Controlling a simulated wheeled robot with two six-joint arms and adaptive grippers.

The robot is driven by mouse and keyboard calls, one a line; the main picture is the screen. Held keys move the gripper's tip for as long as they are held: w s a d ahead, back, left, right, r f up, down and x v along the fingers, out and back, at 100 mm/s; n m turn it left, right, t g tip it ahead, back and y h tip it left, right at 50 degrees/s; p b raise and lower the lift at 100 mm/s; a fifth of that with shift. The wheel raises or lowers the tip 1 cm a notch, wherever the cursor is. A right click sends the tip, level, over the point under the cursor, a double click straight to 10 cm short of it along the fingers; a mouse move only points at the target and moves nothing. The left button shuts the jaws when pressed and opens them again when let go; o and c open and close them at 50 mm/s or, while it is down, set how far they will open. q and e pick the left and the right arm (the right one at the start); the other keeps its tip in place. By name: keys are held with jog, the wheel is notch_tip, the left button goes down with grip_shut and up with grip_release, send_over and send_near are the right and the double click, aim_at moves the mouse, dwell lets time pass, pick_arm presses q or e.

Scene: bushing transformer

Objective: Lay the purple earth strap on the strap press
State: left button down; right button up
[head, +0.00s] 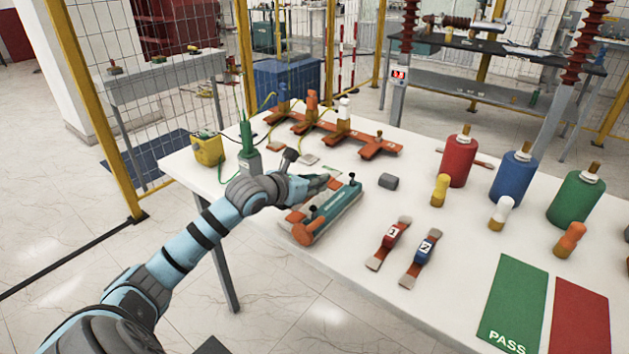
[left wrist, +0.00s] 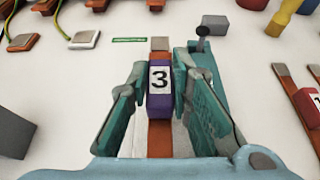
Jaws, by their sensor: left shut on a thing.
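The strap press (head: 335,210), a teal and orange bar with black knobs, lies right beside the gripper. It also shows in the left wrist view (left wrist: 205,68), just right of the strap and roughly parallel to it. I cannot tell whether the strap touches the press. My right gripper is not in view.
Red (head: 390,243) and blue (head: 423,258) straps lie to the right of the press. An orange bar with posts (head: 340,130) stands farther back, and a yellow pot (head: 207,149) at left. Red, blue and green cylinders stand right.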

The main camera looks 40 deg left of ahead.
pick_arm(q)
jog(key=shift+f+b, duration=1)
jog(key=shift+f, duration=0.25)
jog(key=shift+f, duration=0.15)
jog(key=c, duration=1.4)
grip_release()
jog(key=shift+o, duration=0.2)
notch_tip(320, 180, up, 10)
jog(key=shift+f, duration=0.1)
